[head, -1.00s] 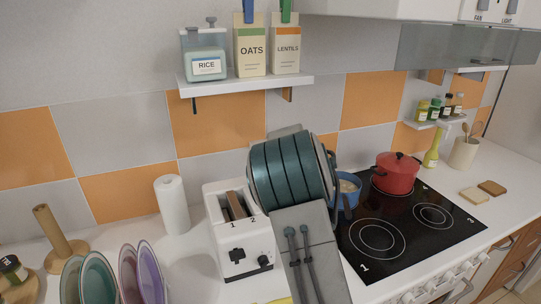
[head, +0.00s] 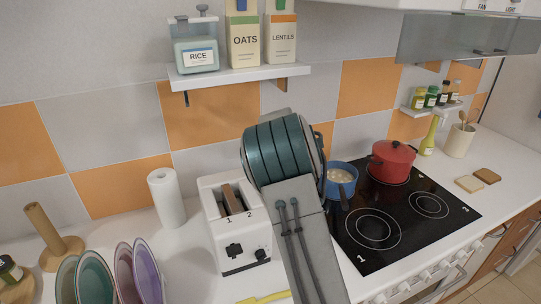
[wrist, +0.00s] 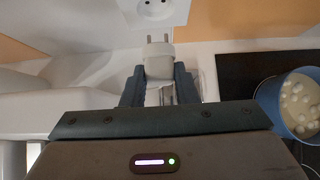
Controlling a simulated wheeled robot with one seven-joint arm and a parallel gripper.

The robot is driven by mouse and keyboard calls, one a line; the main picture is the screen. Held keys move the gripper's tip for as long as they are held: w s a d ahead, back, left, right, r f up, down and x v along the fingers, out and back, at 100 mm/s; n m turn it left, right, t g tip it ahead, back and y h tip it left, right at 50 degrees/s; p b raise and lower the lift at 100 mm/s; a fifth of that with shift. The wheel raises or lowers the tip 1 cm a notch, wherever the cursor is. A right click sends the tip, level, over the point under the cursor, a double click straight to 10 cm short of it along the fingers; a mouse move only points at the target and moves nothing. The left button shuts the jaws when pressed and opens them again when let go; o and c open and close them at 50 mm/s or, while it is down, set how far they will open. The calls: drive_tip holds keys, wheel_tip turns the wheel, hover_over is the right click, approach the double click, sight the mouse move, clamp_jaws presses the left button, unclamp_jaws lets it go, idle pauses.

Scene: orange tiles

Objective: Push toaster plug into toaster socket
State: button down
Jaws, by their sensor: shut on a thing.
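In the wrist view my gripper (wrist: 160,90) is shut on the white toaster plug (wrist: 159,62). The plug's two prongs point away from me, toward the wall. The white wall socket (wrist: 155,8) shows at the top of the wrist view, with two dark holes. A gap separates the prongs from the socket. The toaster (head: 234,222) stands on the counter left of my arm in the head view, with bread in its slots. In the head view my arm hides the gripper, plug and socket.
A blue pot (head: 341,178) with pale round food and a red pot (head: 390,162) stand on the black stove (head: 384,223), right of my arm. A paper towel roll (head: 166,198) stands left of the toaster. A shelf (head: 240,75) with jars hangs above.

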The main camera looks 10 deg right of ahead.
drive_tip(key=shift+w+a+r+p, duration=0.15)
drive_tip(key=shift+w+r+p, duration=0.05)
drive_tip(key=shift+w+p, duration=0.6)
drive_tip(key=shift+w+a+f+p, duration=0.1)
drive_tip(key=shift+w+p, duration=0.15)
drive_tip(key=shift+w, duration=0.25)
drive_tip(key=shift+w+a+f+p, duration=0.1)
drive_tip(key=shift+w+p, duration=0.15)
drive_tip(key=shift+w, duration=0.2)
drive_tip(key=shift+p, duration=0.5)
idle(0.5)
drive_tip(key=shift+w, duration=0.2)
drive_tip(key=shift+w+a, duration=0.15)
drive_tip(key=shift+w, duration=0.5)
drive_tip(key=shift+w, duration=0.3)
drive_tip(key=c, duration=1.1)
unclamp_jaws()
drive_tip(key=shift+o, duration=0.2)
